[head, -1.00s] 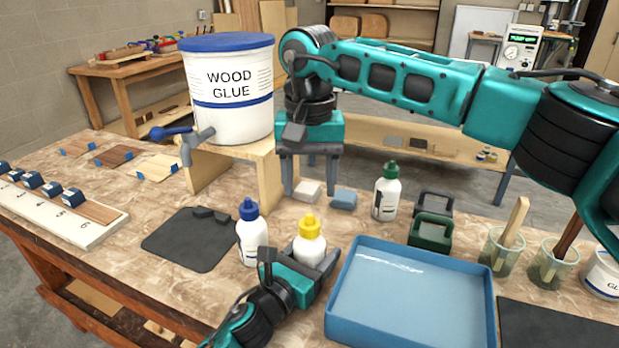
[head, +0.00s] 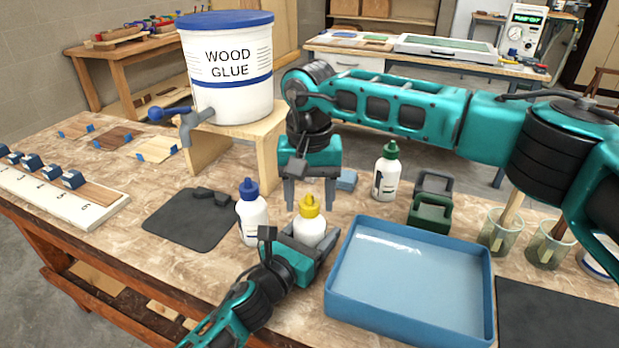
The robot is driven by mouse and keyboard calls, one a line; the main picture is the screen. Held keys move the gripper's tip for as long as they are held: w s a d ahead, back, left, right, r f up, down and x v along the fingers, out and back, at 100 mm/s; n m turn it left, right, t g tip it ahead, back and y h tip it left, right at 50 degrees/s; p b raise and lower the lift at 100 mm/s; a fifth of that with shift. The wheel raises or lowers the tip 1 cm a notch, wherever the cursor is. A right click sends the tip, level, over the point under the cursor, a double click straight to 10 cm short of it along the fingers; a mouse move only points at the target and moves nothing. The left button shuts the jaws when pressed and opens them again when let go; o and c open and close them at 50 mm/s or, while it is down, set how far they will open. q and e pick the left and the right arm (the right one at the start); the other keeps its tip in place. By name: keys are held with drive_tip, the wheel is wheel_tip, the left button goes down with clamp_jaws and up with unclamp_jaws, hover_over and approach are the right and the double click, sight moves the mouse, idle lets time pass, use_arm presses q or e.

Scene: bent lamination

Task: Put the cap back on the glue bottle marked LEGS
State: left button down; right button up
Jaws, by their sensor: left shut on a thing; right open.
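A white bottle with a yellow top (head: 309,230) stands upright at the front middle of the bench. My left gripper (head: 312,245) is shut on its body. A blue-topped white bottle (head: 252,220) stands just left, and a green-topped one (head: 386,176) stands further back right. The labels are too small to read, so I cannot tell which is marked LEGS. No loose cap is visible.
A blue tray (head: 410,285) lies right of the held bottle, with dark green clamp-like blocks (head: 430,212) behind it. A wood glue bucket (head: 228,75) stands on a wooden stand (head: 265,160). A dark mat (head: 190,220) and a blue block (head: 346,180) lie nearby.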

drive_tip(key=shift+f, duration=0.3)
drive_tip(key=shift+c, duration=0.4)
